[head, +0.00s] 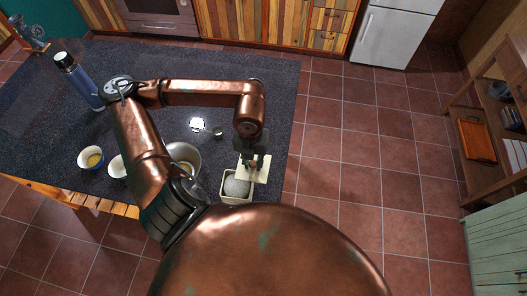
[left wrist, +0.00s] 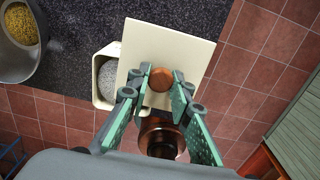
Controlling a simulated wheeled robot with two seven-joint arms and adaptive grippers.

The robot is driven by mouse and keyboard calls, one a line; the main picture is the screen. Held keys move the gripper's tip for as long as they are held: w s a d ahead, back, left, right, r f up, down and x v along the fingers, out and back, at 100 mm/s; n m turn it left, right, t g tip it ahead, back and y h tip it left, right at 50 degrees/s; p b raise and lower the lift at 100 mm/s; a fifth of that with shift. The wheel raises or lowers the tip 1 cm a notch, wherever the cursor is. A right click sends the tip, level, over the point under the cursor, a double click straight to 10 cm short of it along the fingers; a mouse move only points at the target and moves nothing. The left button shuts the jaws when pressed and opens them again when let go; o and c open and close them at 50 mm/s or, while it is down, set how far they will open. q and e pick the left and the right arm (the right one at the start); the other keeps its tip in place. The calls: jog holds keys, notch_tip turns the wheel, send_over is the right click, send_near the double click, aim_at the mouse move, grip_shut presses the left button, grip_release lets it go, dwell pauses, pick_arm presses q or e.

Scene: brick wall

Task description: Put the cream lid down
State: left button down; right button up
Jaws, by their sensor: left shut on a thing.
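The cream lid (head: 262,172) is a flat square plate; in the left wrist view it (left wrist: 187,38) has a round brown knob (left wrist: 161,78). My left gripper (head: 254,163) is shut on this knob, and its fingers (left wrist: 163,88) stand on either side of it in the left wrist view. A cream square box (head: 237,200) with a rounded grey mass (head: 237,187) inside stands near the counter's right edge. The lid is offset from the box and overlaps only part of its opening in both views; the box (left wrist: 97,88) stays partly uncovered. My right gripper does not show.
The dark speckled counter (head: 255,100) holds a large bowl (head: 190,152) left of the box, smaller bowls (head: 91,158) farther left, and a blue bottle (head: 78,80). A bare patch lies beyond my arm. Tiled floor (head: 350,150) lies right of the counter edge.

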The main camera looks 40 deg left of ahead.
pick_arm(q)
jog(key=w+a+f+p, duration=0.1)
jog(key=w+f, duration=0.1)
jog(key=w, duration=0.1)
jog(key=w+a+f+p, duration=0.1)
jog(key=w+a+f, duration=0.1)
jog(key=w+f, duration=0.1)
jog(key=w+a+f+p, duration=0.1)
jog(key=w+f, duration=0.2)
jog(key=w, duration=0.2)
jog(key=shift+a+f, duration=0.2)
jog(key=shift+a, duration=0.2)
jog(key=shift+w+a+f, duration=0.2)
jog(key=shift+w+f, duration=0.3)
jog(key=shift+f, duration=0.2)
notch_tip(320, 180, down, 2)
jog(key=shift+f+p, duration=0.1)
jog(key=shift+p, duration=0.7)
jog(key=shift+f, duration=0.25)
jog(key=shift+f, duration=0.15)
